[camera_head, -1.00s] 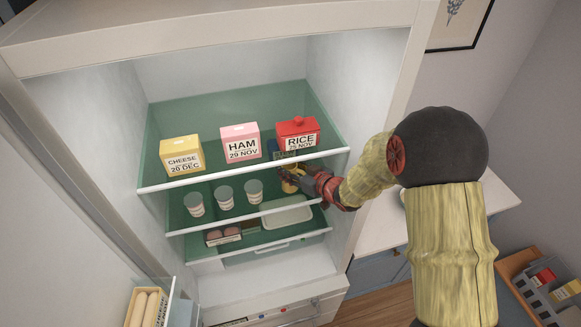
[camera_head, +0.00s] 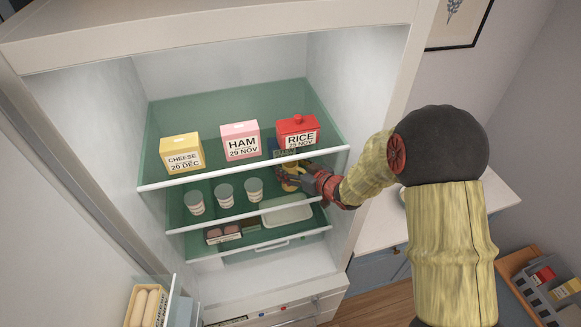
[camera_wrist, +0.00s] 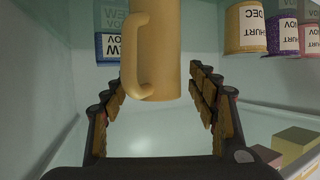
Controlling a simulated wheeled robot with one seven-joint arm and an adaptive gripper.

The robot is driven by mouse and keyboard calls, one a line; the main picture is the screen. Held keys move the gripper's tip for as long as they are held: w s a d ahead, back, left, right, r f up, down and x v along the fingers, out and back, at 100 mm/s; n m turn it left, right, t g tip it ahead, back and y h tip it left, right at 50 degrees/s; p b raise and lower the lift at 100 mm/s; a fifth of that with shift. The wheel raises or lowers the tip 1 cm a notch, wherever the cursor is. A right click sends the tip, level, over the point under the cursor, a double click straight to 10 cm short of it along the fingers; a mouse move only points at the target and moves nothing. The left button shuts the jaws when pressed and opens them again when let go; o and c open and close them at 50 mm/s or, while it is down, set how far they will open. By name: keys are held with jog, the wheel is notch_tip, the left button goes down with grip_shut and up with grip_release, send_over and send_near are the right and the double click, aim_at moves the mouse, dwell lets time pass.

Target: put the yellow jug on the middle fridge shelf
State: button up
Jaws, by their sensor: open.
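The yellow jug (camera_head: 288,184) is on the middle fridge shelf (camera_head: 216,223), at its right side, partly hidden by my fingers and the shelf above. In the wrist view the jug (camera_wrist: 165,50) appears between my fingers with its handle to the left; the picture is upside down, as the labels show. My gripper (camera_head: 298,178) is open around the jug, with a gap visible beside it in the wrist view (camera_wrist: 157,82). My arm enters the fridge from the right.
Several grey-lidded cups (camera_head: 224,197) stand left of the jug on the same shelf. A blue carton (camera_wrist: 112,47) is near it. The lower shelf holds an egg-like pack (camera_head: 223,234) and a pale tray (camera_head: 287,213).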

jog(key=b+v, duration=0.1)
jog(key=v, duration=1.1)
jog(key=shift+b, duration=0.3)
